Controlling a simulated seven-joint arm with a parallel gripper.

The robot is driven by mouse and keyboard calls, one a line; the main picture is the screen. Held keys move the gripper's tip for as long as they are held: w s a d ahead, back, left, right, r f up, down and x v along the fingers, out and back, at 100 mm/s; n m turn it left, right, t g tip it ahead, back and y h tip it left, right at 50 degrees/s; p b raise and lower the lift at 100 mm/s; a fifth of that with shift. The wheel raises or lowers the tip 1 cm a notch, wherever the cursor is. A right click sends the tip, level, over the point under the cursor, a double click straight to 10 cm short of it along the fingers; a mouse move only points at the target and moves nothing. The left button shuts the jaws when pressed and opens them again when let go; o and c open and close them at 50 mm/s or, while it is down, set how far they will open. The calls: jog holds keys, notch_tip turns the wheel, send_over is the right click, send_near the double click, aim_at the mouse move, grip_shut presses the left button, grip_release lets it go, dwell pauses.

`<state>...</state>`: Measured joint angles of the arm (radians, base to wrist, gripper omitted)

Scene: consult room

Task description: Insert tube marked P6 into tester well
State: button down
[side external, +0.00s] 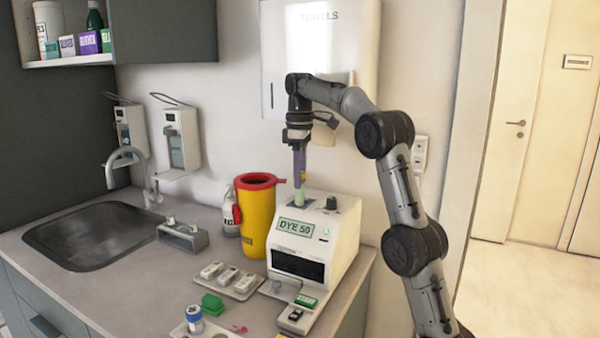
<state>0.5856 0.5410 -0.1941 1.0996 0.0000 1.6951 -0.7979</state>
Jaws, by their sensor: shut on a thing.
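The tester (343,238) is a white box on the counter with a display reading "DYE 50". My gripper (299,172) points straight down above the tester's top left part. It is shut on a slim upright tube (298,196), whose pale green lower part shows below the fingers. The tube's lower end is at the tester's top, close to where a well would be. I cannot tell whether it is inside the well or just in front of or above it. The P6 mark cannot be read at this size.
A yellow sharps bin (256,225) with a red rim stands close left of the tester. A tray (246,292) with several white pieces, a green block (212,304) and a blue-capped container (194,320) lie in front. A sink (95,238) is at left; a towel dispenser (345,50) hangs behind.

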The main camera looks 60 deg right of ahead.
jog(key=shift+f, duration=1.8)
jog(key=shift+c, duration=2.2)
grip_release()
jog(key=shift+r, duration=3.7)
